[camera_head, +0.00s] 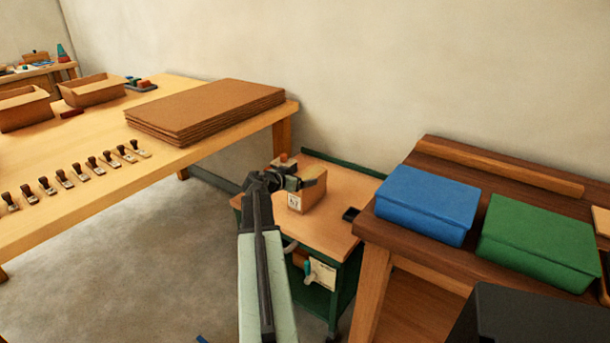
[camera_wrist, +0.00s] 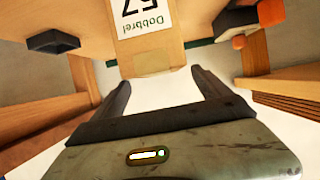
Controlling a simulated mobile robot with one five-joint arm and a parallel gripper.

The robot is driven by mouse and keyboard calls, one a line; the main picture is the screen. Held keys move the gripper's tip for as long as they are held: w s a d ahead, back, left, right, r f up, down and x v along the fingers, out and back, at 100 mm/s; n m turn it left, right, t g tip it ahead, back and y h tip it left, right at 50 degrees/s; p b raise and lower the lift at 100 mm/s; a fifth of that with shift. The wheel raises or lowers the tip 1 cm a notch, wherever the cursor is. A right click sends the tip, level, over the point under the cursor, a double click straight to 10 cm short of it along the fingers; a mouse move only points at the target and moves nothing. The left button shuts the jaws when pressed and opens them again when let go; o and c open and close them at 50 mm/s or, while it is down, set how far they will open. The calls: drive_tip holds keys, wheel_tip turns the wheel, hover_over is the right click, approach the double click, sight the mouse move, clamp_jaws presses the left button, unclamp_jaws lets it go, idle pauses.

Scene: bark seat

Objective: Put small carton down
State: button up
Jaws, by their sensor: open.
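The small carton (camera_head: 314,193) is a light brown box with a white label, standing on the wooden top of a green-framed cart (camera_head: 338,222). In the wrist view the carton (camera_wrist: 148,53) shows its label, which appears upside down, between and just beyond my fingertips. My gripper (camera_head: 298,183) is at the carton, partly covering its upper part. In the wrist view my gripper (camera_wrist: 160,84) has its two dark fingers spread apart, with nothing clamped between them. Whether a finger touches the carton I cannot tell.
To the right, a dark table holds a blue box (camera_head: 427,204) and a green box (camera_head: 538,241). A workbench with stacked brown boards (camera_head: 205,108) stands to the left. Open floor (camera_head: 150,250) lies left of my arm.

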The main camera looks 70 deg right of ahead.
drive_tip(key=p+v, duration=0.2)
drive_tip(key=v, duration=0.5)
drive_tip(key=shift+a+r, duration=0.1)
drive_tip(key=w+a+f+n+t+y, duration=0.1)
drive_tip(key=w+a+f+n+y, duration=0.15)
drive_tip(key=w+a, duration=0.6)
drive_tip(key=w+a+f+n+t+y, duration=0.2)
drive_tip(key=w+a+f+n, duration=0.3)
drive_tip(key=a, duration=0.6)
drive_tip(key=w+a+f+n+t+y, duration=0.1)
drive_tip(key=w+a+f+n+y, duration=0.1)
drive_tip(key=w+a, duration=0.7)
drive_tip(key=a+f+n+y, duration=0.1)
drive_tip(key=a+n+y, duration=0.1)
drive_tip(key=a, duration=1.1)
drive_tip(key=a+f+n+y, duration=0.2)
drive_tip(key=a+n, duration=0.3)
drive_tip(key=a, duration=0.9)
drive_tip(key=w+a+f+n+y, duration=0.1)
drive_tip(key=a+n, duration=0.3)
drive_tip(key=a, duration=1)
drive_tip(key=shift+f+y, duration=0.6)
drive_tip(key=shift+y, duration=0.25)
